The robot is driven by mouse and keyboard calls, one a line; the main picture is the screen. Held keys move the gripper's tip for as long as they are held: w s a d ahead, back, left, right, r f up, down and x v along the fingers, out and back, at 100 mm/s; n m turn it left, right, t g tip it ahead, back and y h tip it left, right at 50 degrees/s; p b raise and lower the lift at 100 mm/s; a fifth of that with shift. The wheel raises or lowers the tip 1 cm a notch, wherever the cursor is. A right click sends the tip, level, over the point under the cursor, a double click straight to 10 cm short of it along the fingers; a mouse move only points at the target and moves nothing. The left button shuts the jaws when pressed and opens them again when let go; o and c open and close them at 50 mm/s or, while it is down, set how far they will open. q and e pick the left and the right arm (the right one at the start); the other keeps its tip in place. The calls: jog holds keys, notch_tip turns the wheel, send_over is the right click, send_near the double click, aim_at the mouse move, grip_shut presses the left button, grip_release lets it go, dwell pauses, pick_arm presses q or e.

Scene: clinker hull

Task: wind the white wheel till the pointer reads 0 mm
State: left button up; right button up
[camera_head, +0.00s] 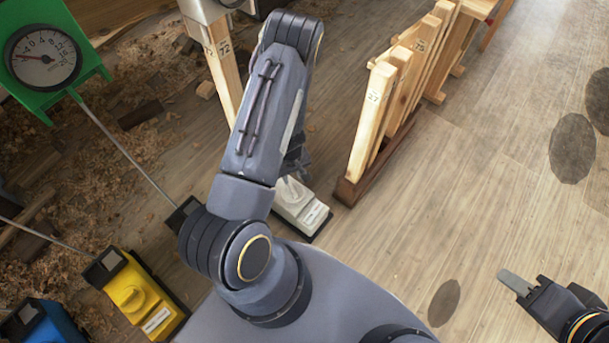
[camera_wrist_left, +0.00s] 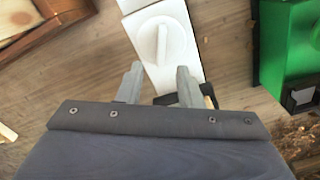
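The white wheel (camera_wrist_left: 162,42) is a round knob with a raised bar, on a white box seen in the left wrist view. The white box (camera_head: 301,206) shows partly behind my left arm in the head view, with a label on its front. My left gripper (camera_wrist_left: 158,84) is open, its two fingers apart at the near edge of the box, with nothing between them. In the head view it is mostly hidden behind my arm. A dial gauge (camera_head: 43,57) in a green frame has its pointer turned left, on the negative side of 0. My right gripper (camera_head: 515,283) is at the lower right, away from everything.
A yellow box (camera_head: 139,298) with a knob and a blue box (camera_head: 45,322) stand at the lower left. A wooden rack of upright boards (camera_head: 372,115) stands right of the white box. Wood shavings (camera_head: 60,170) litter the left floor.

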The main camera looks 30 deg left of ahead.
aim_at(293, 188)
pick_arm(q)
jog(key=shift+s+f, duration=0.15)
jog(key=shift+f, duration=0.15)
notch_tip(293, 188, down, 7)
jog(key=b, duration=0.3)
jog(key=shift+f+b, duration=0.1)
jog(key=shift+b, duration=0.25)
grip_shut()
